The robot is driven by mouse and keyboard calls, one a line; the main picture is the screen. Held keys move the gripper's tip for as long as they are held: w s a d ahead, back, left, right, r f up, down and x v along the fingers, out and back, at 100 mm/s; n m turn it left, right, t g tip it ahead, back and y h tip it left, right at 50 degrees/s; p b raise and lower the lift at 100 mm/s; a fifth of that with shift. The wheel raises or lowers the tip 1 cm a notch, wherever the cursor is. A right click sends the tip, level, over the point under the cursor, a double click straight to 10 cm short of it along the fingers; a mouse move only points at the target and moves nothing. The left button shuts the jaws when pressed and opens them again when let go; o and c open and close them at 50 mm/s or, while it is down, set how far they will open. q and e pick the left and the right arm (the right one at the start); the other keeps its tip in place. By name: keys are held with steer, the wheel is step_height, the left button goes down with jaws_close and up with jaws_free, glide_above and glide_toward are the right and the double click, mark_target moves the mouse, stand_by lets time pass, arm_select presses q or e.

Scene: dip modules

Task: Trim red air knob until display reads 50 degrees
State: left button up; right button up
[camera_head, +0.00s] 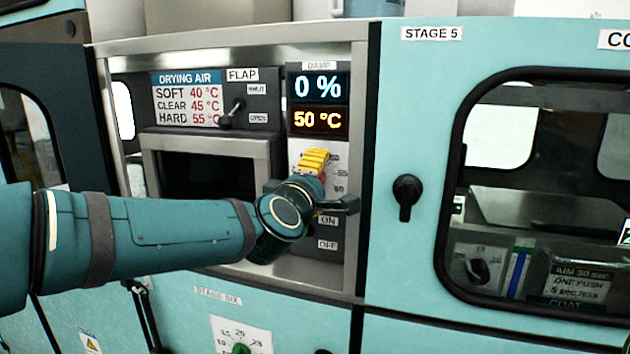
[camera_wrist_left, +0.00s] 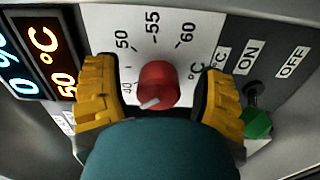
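The red air knob (camera_wrist_left: 158,84) sits on a white dial plate marked 40, 50, 55 and 60. Its white pointer line faces lower left in the left wrist view. My left gripper (camera_wrist_left: 160,92) is open, with one yellow finger on each side of the knob and a visible gap to it on both sides. In the head view my left gripper (camera_head: 318,178) covers most of the knob. The temperature display (camera_head: 318,121) reads 50 °C in orange; it also shows in the left wrist view (camera_wrist_left: 56,62). My right gripper is not in view.
A 0 % display (camera_head: 318,87) is above the temperature one. A switch with a green tip (camera_wrist_left: 258,123) stands close beside the right finger, near ON and OFF labels. A flap lever (camera_head: 230,115) is up left. A black handle (camera_head: 407,192) is on the door at right.

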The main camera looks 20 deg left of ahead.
arm_select(q)
steer(key=shift+s+a, duration=0.1)
steer(key=shift+s, duration=0.05)
steer(key=s, duration=1.1)
steer(key=shift+s+a, duration=0.2)
steer(key=shift+s, duration=0.2)
